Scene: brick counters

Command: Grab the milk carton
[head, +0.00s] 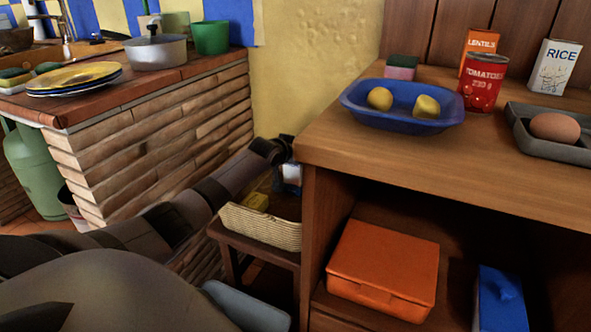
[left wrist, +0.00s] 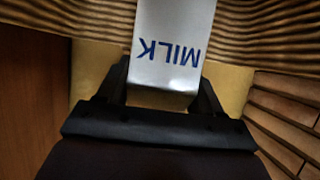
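The milk carton (left wrist: 172,45) is white with blue MILK lettering, upside down in the left wrist view. It lies between the two fingers of my left gripper (left wrist: 165,95), which sit close against both its sides. I cannot tell whether they press on it. In the head view my left arm reaches down to the carton (head: 292,174), which shows partly beside the counter edge at the woven basket (head: 262,228). The counter edge and gripper hide part of it, and its base is not clear. My right gripper is not in view.
The basket stands on a small wooden stool (head: 233,250), close against the wooden counter (head: 330,150) on the right. A brick counter (head: 165,135) stands to the left. An orange box (head: 383,268) sits on the lower shelf.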

